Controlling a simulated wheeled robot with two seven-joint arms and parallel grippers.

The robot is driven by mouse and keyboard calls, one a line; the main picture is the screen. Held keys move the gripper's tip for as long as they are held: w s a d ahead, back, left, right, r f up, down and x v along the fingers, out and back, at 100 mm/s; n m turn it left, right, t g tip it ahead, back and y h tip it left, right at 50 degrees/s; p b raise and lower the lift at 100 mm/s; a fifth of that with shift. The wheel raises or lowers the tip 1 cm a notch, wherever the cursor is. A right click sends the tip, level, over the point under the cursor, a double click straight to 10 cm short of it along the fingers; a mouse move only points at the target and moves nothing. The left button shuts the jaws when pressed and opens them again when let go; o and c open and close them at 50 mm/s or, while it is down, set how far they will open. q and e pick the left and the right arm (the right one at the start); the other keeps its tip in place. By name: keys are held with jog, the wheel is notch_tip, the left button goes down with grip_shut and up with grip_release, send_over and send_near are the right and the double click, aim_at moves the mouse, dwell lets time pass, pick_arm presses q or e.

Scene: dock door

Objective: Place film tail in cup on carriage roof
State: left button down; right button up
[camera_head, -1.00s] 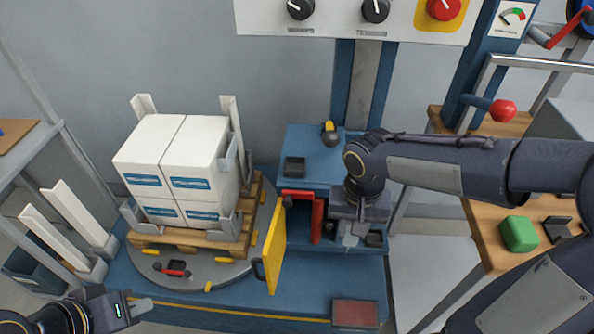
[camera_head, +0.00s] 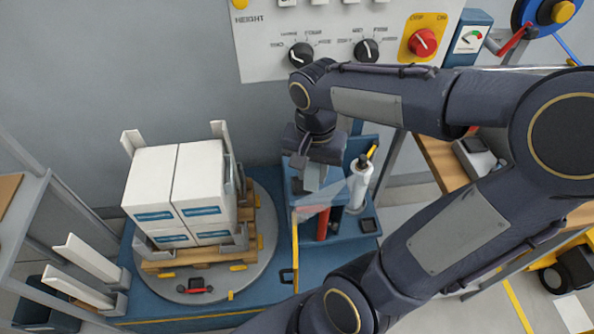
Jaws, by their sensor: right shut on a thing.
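My right gripper (camera_head: 313,184) is over the blue carriage roof (camera_head: 294,189), shut on the film tail (camera_head: 325,194). The tail is a translucent sheet spreading from the fingers toward the white film roll (camera_head: 359,186), which stands upright on the carriage's right side. The cup on the roof does not show now; my gripper and wrist cover that area. I cannot tell how high the fingers are above the roof. My left gripper is out of view.
White boxes (camera_head: 178,187) stand on a pallet on the grey turntable (camera_head: 263,262) at left. A control panel (camera_head: 340,30) is above. A yellow-and-black thing (camera_head: 370,153) is by the roll's top. My right arm crosses the foreground.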

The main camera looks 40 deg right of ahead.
jog(key=w+d+f, duration=0.1)
jog(key=w+f, duration=0.3)
jog(key=w+d+f, duration=0.1)
jog(key=w+f, duration=0.1)
jog(key=shift+w+d+f, duration=0.3)
jog(key=shift+w+d, duration=0.05)
jog(key=shift+w+d+f, duration=0.1)
jog(key=shift+w+f, duration=0.1)
jog(key=shift+f, duration=1.6)
jog(key=shift+f, duration=0.2)
jog(key=o, duration=0.9)
jog(key=shift+o, duration=0.2)
jog(key=shift+r, duration=0.1)
